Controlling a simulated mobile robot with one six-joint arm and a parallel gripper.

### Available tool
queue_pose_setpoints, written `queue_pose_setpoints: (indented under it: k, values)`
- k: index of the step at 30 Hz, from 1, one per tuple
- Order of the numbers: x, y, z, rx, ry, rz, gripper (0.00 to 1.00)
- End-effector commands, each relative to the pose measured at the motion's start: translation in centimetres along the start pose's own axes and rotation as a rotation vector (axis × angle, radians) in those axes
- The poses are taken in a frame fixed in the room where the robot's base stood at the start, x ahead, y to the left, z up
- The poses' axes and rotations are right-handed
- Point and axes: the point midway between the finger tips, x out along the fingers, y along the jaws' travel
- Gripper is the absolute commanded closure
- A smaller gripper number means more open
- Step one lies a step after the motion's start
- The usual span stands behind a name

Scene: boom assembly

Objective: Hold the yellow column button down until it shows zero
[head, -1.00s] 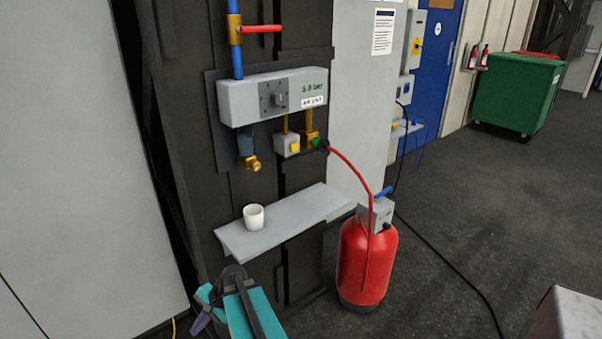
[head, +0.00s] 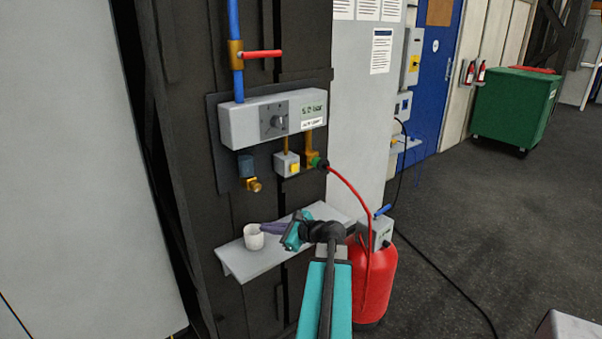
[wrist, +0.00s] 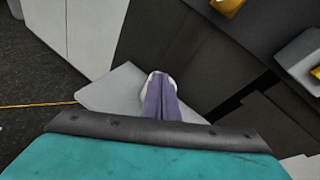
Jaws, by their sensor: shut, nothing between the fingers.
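The yellow button (head: 295,168) sits on a small grey box (head: 285,163) below the grey panel (head: 270,118) on the dark column. It looks unpressed, and nothing touches it. The panel's green display (head: 312,108) appears to read 5.0 bar. My gripper (head: 264,228) is shut and empty, its purple fingers pointing left over the shelf, below and apart from the button. In the wrist view the fingers (wrist: 160,82) overlap the white cup (wrist: 157,77), and yellow (wrist: 316,72) shows at the right edge, probably the button.
The white cup (head: 253,237) stands on the grey shelf (head: 245,265), close to my fingertips. A brass tap (head: 251,184) hangs left of the button box. A red hose (head: 352,193) runs from the fitting to the red tank (head: 380,285). A red lever (head: 262,53) is higher up.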

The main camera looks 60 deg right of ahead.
Motion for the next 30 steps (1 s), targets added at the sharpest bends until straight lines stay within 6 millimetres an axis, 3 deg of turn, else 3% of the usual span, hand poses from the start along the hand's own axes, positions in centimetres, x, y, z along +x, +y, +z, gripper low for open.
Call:
queue_pose_setpoints:
  k: [3,9,15,21,30]
  values:
    - [-4.2,-4.5,0.8,0.102,-0.050,-0.100,1.00]
    - [-11.4,-10.6,2.1,0.260,-0.149,-0.245,1.00]
    - [-16.8,-14.1,3.0,0.361,-0.230,-0.335,1.00]
    - [-18.6,-15.2,3.4,0.394,-0.259,-0.361,1.00]
    - [-18.5,-15.1,3.4,0.393,-0.259,-0.361,1.00]
